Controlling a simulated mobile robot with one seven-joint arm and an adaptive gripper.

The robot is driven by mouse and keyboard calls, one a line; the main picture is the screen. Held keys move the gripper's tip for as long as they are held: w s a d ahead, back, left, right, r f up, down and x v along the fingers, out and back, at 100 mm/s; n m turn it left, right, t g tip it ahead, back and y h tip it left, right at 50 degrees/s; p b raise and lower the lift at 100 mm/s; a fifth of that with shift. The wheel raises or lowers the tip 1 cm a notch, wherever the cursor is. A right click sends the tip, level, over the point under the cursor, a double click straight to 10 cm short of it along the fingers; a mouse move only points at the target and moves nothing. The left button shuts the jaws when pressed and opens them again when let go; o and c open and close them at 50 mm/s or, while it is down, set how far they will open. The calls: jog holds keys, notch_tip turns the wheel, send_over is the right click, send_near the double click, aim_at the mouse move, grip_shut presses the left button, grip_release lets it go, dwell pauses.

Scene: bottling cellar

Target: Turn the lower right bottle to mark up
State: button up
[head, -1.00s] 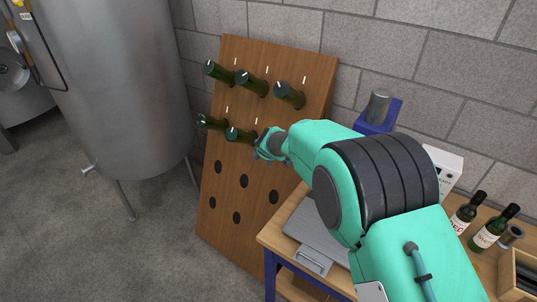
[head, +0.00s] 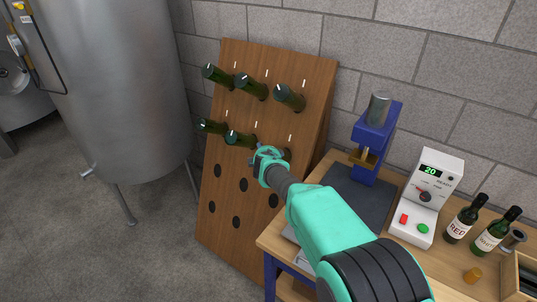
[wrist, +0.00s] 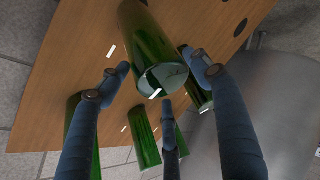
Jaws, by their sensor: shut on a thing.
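The lower right bottle is mostly hidden behind my gripper (head: 266,160) in the head view. In the wrist view this green bottle (wrist: 150,35) points its round end at the camera, between my three fingers. My gripper (wrist: 167,82) is shut on it near that end. A short white mark (wrist: 155,94) shows at the lower edge of the bottle's end in the wrist view. The bottle sits in the wooden rack board (head: 250,215), which has a white tick (head: 290,138) above its place.
Several other green bottles (head: 288,97) stick out of the board, the nearest (head: 238,138) just left of my gripper. Empty holes (head: 243,185) lie below. A steel tank (head: 110,90) stands left. A bench at right holds a blue device (head: 374,145), a white control box (head: 428,195) and wine bottles (head: 463,220).

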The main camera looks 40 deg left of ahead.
jog(key=shift+s+a+f+m+t, duration=0.2)
jog(key=shift+s+f+m+t, duration=0.1)
jog(key=shift+s+f+m, duration=0.15)
jog(key=shift+m, duration=0.35)
jog(key=o, duration=0.9)
jog(key=shift+w, duration=0.1)
jog(key=shift+o, duration=0.2)
jog(key=shift+a+f, duration=0.1)
jog(key=shift+a, duration=0.05)
jog(key=shift+w+r, duration=0.2)
jog(key=shift+d, duration=0.2)
jog(key=shift+r, duration=0.15)
